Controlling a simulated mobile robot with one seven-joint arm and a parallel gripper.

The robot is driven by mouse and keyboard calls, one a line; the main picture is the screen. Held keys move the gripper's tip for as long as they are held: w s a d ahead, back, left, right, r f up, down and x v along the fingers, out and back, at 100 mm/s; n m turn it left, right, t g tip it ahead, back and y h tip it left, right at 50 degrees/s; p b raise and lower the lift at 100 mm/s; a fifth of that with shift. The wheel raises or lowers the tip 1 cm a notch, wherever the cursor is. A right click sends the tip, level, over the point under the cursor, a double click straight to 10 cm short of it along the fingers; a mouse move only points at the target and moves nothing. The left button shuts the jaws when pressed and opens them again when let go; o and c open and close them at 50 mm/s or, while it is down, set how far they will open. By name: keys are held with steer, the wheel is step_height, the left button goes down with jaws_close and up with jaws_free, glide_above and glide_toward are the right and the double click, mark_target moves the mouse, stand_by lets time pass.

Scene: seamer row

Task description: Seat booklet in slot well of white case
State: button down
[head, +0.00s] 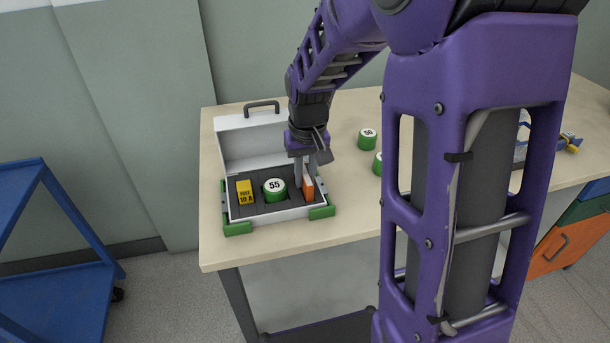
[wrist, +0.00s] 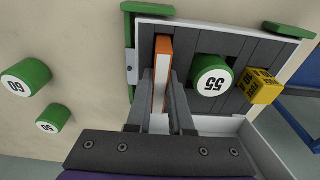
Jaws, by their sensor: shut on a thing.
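The white case (head: 262,214) stands open on the table with its lid up at the back and a dark grey insert inside. The booklet (head: 308,188) is orange with white page edges and stands upright at the right end of the case. It also shows in the wrist view (wrist: 164,47). My gripper (head: 303,178) is shut on the booklet from above; in the wrist view the fingers (wrist: 161,100) lie on both sides of it. The booklet's lower edge is hidden, so I cannot tell how deep it sits in the slot well.
In the case are a green cylinder marked 55 (head: 275,189) and a yellow fuse block (head: 244,191). Green cylinders marked 50 (wrist: 53,118) and 60 (wrist: 26,77) stand on the table (head: 345,190) right of the case. A blue cart (head: 45,240) stands at far left.

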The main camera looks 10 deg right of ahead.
mark_target(307, 178)
steer(key=shift+f, duration=0.3)
steer(key=c, duration=0.8)
jaws_free()
steer(key=shift+s, duration=0.1)
steer(key=r, duration=0.4)
steer(key=s+r+p, duration=0.1)
steer(key=r, duration=0.3)
steer(key=r+p, duration=0.1)
steer(key=r, duration=0.3)
steer(key=shift+s+r, duration=0.15)
steer(key=shift+r, duration=0.15)
